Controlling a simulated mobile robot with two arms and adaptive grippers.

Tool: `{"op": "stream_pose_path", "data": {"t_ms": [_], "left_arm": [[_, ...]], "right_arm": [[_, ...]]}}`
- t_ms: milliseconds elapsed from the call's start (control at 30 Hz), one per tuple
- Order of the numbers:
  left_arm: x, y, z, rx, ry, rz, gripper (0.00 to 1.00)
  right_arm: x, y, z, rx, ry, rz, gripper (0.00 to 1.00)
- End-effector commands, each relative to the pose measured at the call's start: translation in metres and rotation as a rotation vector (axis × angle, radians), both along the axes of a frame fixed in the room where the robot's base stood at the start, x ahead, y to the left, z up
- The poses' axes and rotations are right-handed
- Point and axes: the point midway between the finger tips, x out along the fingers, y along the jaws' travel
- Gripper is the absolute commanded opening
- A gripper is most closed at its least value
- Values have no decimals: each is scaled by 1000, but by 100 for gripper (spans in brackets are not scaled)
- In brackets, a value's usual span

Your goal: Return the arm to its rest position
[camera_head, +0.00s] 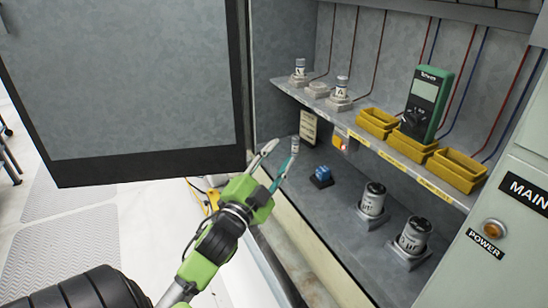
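My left gripper (282,152) reaches up from the bottom, green with one pale finger and one teal finger. Its fingers are spread apart, with nothing visible between them. It is at the left front edge of the open cabinet (330,212), beside the open grey door (130,80). My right gripper is not in view.
Inside stand two large capacitors (373,199) (414,236) and a blue part (321,177). The shelf (400,161) above holds small cylinders (342,87), yellow bins (456,170) and a green meter (427,103). Pale floor (90,220) lies below the door.

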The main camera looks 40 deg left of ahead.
Motion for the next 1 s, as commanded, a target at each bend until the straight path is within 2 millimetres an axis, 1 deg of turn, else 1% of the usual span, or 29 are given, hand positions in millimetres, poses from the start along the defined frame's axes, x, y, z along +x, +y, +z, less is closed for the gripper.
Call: {"op": "stream_pose_path", "data": {"t_ms": [567, 667, 767, 867, 900, 967, 1000], "left_arm": [[1, 0, -1, -10, 1, -1, 33], [0, -3, -12, -38, 33, 1, 33], [-4, -13, -48, -128, 135, 7, 33], [-18, -35, -106, -278, 312, 24, 33], [-29, -47, -132, -346, 395, 33, 33], [-48, -67, -169, -440, 521, 51, 33], [-64, -80, -192, -497, 604, 63, 33]], "right_arm": [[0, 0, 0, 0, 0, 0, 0], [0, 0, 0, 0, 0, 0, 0], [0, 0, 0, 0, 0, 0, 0], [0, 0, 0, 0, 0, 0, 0], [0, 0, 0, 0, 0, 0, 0], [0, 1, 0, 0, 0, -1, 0], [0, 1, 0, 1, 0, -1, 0]]}}
